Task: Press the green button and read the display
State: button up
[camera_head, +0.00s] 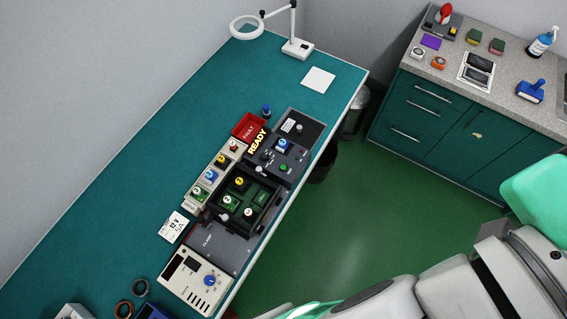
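A small green button (283,168) sits on the dark grey control panel (302,153) on the teal bench, near the bench's right edge. A blue knob (283,145) is on the same panel. Yellow letters reading READY (257,141) show at the panel's left side; I cannot tell whether they are a display or a sign. A cream instrument (207,293) at the bench's near end has a dark window and a blue knob.
A red bin marked FAULT (241,133), a tray of numbered modules (194,196) and a dark fixture with green boards (262,225) crowd the panel. A magnifier lamp (297,48) stands at the back. A side counter (546,113) holds small items. Green floor lies between.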

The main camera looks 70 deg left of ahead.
grip_shut()
dwell(1.3)
